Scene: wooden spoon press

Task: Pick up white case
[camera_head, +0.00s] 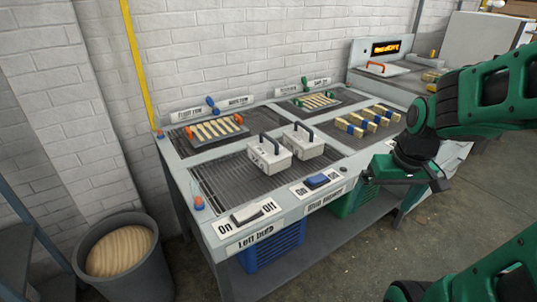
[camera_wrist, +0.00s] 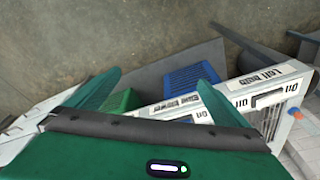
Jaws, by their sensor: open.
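Two white cases with dark arched handles stand upright side by side on the front grille of the bench: the left one (camera_head: 268,160) and the right one (camera_head: 304,143). My gripper (camera_head: 370,174) is to the right of both cases, at the bench's front edge, apart from them and empty. In the wrist view my gripper (camera_wrist: 160,78) shows two green fingers spread apart, and no white case is seen there. Which of the two cases the task means cannot be told.
The bench (camera_head: 234,234) carries wooden spoons in presses (camera_head: 216,129) and blue-banded wooden pieces (camera_head: 368,121). Blue (camera_head: 270,246) and green crates stand below. A bin (camera_head: 84,268) stands left.

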